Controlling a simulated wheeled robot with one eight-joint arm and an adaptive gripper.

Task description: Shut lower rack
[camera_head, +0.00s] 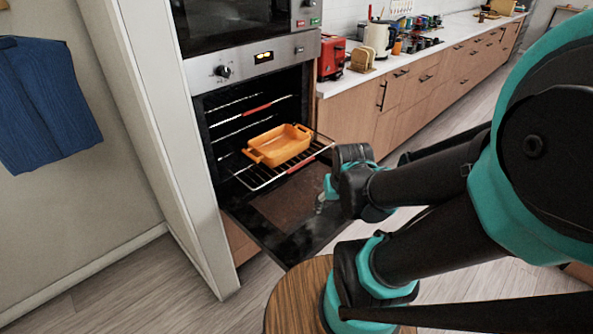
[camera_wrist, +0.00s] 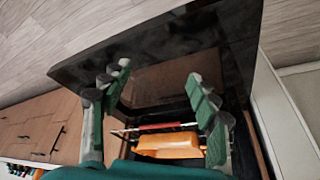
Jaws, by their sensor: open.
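The oven (camera_head: 222,72) is open, its door (camera_head: 290,225) folded down. The lower rack (camera_head: 258,181) is slid partly out over the door, with a red strip on its front edge. An orange baking dish (camera_head: 281,145) sits on this rack. My gripper (camera_head: 324,197) is above the door, just in front of and to the right of the rack, and looks apart from it. In the wrist view my gripper (camera_wrist: 163,84) is open and empty, with the rack's red strip (camera_wrist: 158,127) and the dish (camera_wrist: 168,147) between and beyond its fingers.
An upper rack (camera_head: 240,113) with a red strip is inside the oven. A round wooden stool top (camera_head: 291,300) is near the front. A counter with drawers (camera_head: 405,90) runs right, holding a red toaster (camera_head: 331,57). A white panel (camera_head: 165,130) borders the oven's left.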

